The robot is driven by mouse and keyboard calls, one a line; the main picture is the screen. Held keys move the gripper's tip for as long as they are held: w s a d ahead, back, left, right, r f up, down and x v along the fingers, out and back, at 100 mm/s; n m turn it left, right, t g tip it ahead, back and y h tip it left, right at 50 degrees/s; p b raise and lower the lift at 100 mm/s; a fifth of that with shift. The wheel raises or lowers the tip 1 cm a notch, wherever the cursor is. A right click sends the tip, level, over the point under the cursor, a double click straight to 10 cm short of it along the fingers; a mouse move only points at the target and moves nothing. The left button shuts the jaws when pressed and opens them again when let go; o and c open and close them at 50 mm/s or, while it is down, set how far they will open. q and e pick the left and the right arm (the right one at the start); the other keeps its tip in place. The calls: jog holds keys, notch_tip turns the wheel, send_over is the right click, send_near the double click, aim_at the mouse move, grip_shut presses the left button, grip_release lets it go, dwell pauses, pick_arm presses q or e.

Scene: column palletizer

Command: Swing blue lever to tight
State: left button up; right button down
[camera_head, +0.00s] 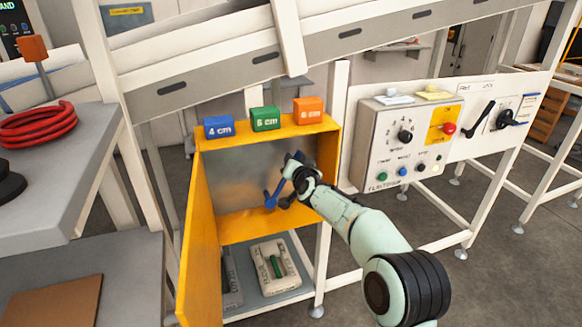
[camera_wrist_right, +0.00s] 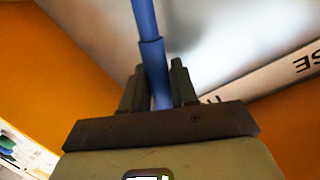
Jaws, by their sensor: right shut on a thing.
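The blue lever (camera_head: 271,199) is inside the open yellow cabinet (camera_head: 205,190), against its grey back panel. In the head view its lower left end shows, and the rest is partly hidden by my right gripper (camera_head: 290,180). In the right wrist view the blue lever (camera_wrist_right: 147,30) runs down from the top between the two dark fingers of my right gripper (camera_wrist_right: 158,88), which is shut on it. Part of a white label with black letters (camera_wrist_right: 285,72) shows at the right, too cut off to read fully. My left gripper is not in view.
Blue (camera_head: 219,127), green (camera_head: 265,118) and orange (camera_head: 308,111) blocks stand on top of the cabinet. A control panel (camera_head: 380,145) with knobs and buttons is to the right. The cabinet door (camera_head: 197,255) hangs open at the left. A grey bench with a red hose (camera_head: 38,124) is at far left.

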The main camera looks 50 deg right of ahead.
dwell(0.4)
jog(key=c, duration=1)
grip_release()
jog(key=shift+s+d+f, duration=0.1)
jog(key=shift+d, duration=0.05)
jog(key=shift+s+a, duration=0.2)
jog(key=shift+a, duration=0.05)
jog(key=v, duration=1.2)
jog(key=shift+s+a, duration=0.25)
jog(key=shift+s, duration=0.05)
